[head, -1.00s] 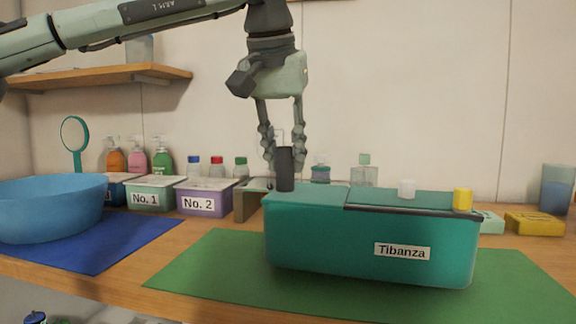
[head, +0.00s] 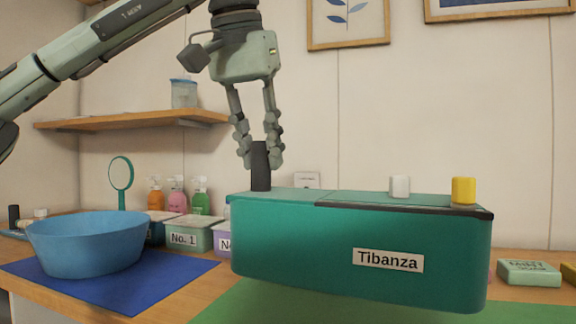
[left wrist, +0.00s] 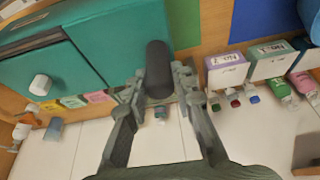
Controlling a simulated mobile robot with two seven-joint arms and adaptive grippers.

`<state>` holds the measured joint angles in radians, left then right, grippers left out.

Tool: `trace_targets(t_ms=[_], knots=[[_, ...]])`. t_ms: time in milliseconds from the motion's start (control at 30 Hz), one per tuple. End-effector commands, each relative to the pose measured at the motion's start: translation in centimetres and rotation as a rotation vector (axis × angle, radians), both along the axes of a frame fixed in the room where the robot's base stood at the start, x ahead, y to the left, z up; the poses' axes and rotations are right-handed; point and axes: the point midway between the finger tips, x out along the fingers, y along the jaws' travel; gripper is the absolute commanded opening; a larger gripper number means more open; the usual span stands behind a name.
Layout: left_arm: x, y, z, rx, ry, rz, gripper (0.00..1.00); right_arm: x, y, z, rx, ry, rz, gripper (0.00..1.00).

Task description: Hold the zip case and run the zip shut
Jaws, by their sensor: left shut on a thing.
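The teal zip case labelled "Tibanza" (head: 300,240) fills the front middle of the head view and appears raised above the green mat. A black upright post (head: 260,166) stands at its left end. A white knob (head: 399,186) and a yellow knob (head: 463,190) stand on its top to the right. A dark strip (head: 400,208) runs along the top's right part. My left gripper (head: 260,158) comes from above and is shut on the black post. The left wrist view shows the post (left wrist: 158,70) between the fingers, beside the case lid (left wrist: 115,40). My right gripper is not in view.
A green mat (head: 530,304) lies below the case. A blue bowl (head: 85,245) stands on a blue mat (head: 165,288) at left. Labelled boxes (head: 188,238) and pump bottles (head: 177,193) stand behind. A mint block (head: 530,272) lies at right. A wooden shelf (head: 130,121) is on the wall.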

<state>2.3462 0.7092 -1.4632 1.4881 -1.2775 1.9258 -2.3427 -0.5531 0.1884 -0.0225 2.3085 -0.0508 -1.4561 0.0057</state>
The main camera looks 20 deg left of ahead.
Motion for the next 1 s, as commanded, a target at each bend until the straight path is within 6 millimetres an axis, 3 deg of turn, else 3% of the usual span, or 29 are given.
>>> trace_targets(t_ms=[567,1000], knots=[[-0.8,0.8,0.8,-0.002,-0.002,-0.001,0.00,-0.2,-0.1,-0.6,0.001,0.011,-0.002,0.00],[0.8,-0.9,-1.3,-0.004,-0.001,-0.001,0.00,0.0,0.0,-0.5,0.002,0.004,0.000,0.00]])
